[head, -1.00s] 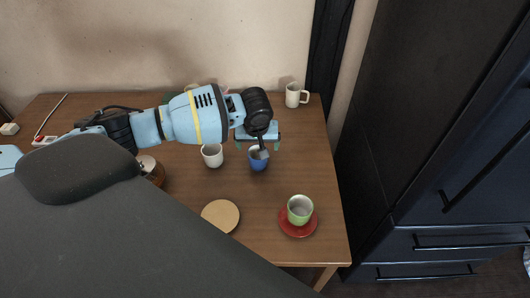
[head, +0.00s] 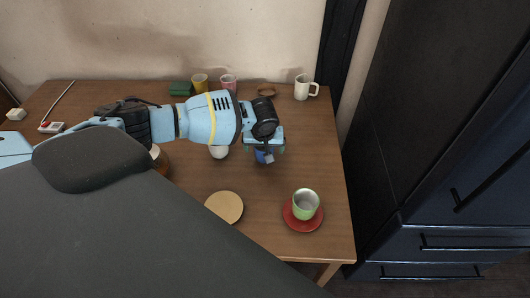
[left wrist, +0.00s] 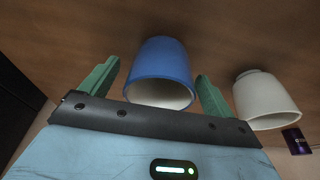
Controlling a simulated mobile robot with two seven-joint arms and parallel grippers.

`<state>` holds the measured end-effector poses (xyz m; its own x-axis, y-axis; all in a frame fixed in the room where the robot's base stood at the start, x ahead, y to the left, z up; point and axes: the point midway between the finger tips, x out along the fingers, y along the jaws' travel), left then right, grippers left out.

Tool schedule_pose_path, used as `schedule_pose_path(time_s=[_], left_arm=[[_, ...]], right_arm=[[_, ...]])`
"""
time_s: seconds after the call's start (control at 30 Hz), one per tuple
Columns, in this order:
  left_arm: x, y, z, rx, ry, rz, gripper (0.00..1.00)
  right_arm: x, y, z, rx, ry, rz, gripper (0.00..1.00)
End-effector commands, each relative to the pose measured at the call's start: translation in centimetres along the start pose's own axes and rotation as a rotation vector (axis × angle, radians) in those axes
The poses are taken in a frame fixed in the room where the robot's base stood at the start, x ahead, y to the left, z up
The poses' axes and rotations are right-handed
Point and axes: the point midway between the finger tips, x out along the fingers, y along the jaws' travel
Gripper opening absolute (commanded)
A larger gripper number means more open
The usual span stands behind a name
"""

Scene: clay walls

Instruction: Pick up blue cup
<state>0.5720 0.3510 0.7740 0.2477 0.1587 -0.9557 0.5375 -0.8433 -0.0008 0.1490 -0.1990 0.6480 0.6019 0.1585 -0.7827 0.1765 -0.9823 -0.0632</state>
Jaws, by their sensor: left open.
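The blue cup (head: 263,157) stands on the wooden table, mostly hidden by my left gripper (head: 266,150) in the head view. In the left wrist view the blue cup (left wrist: 161,72) lies between the two green fingers of my left gripper (left wrist: 160,80), with its pale opening facing the palm. The fingers are open, one on each side of the cup, with a visible gap on both sides. My right gripper is not in view.
A white cup (head: 219,152) stands close left of the blue cup. A green cup (head: 306,203) on a red saucer (head: 289,219) and a round tan coaster (head: 224,207) are nearer the front. A white mug (head: 303,87), yellow cup (head: 200,83) and pink cup (head: 228,83) stand behind.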

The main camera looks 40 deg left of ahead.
Motion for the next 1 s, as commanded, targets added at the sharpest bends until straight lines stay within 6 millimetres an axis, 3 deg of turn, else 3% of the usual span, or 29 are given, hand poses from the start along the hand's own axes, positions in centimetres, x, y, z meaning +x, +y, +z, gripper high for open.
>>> schedule_pose_path(time_s=[0.23, 0.63, 1.0], left_arm=[[0.03, 0.04, -0.08, 0.0, 0.001, 0.001, 0.89], [0.01, 0.02, -0.1, -0.001, 0.002, 0.001, 0.38], [-0.56, 0.02, -0.3, -0.001, 0.002, 0.001, 0.38]], right_arm=[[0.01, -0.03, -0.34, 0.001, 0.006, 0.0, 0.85], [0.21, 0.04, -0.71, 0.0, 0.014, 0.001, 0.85], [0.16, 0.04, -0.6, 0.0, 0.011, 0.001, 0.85]])
